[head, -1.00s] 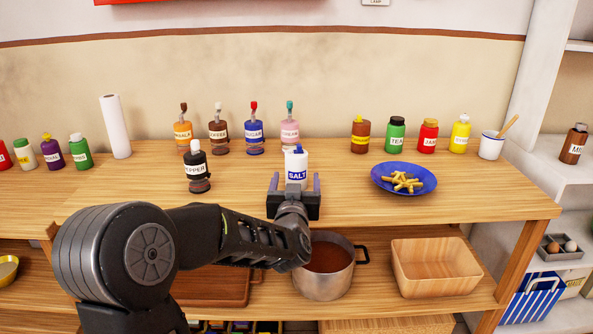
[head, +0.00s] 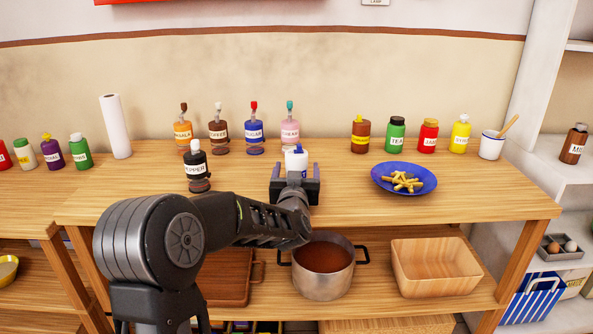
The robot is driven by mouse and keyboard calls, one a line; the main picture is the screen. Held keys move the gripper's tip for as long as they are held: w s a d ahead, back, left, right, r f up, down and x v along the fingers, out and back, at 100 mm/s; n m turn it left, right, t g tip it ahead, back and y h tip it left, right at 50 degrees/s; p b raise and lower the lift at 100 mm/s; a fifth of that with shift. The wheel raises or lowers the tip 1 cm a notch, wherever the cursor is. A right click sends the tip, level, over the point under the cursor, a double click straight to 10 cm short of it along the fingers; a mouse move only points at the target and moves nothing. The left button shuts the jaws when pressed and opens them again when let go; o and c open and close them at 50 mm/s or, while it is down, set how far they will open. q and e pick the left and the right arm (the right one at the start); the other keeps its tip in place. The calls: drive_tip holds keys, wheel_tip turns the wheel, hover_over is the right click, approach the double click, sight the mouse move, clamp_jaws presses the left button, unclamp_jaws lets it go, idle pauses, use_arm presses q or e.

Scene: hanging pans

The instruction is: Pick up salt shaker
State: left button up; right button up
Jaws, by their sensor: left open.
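The salt shaker (head: 296,157) is a white bottle with a blue cap and a blue label, standing upright on the wooden counter (head: 350,208). Its lower part is hidden behind my left gripper (head: 295,172). My left gripper is open, with its fingers pointing away from me at the shaker. The fingers show at the shaker's left and right sides; I cannot tell whether they touch it. My right gripper is not in view.
A black pepper shaker (head: 197,170) stands close on the left. Several pump bottles (head: 254,133) stand behind. A blue plate (head: 427,185) of fries is on the right. A pot (head: 323,284) and a wooden box (head: 435,285) are on the shelf below.

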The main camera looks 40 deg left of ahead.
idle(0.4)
use_arm(q)
drive_tip(key=c, duration=1.6)
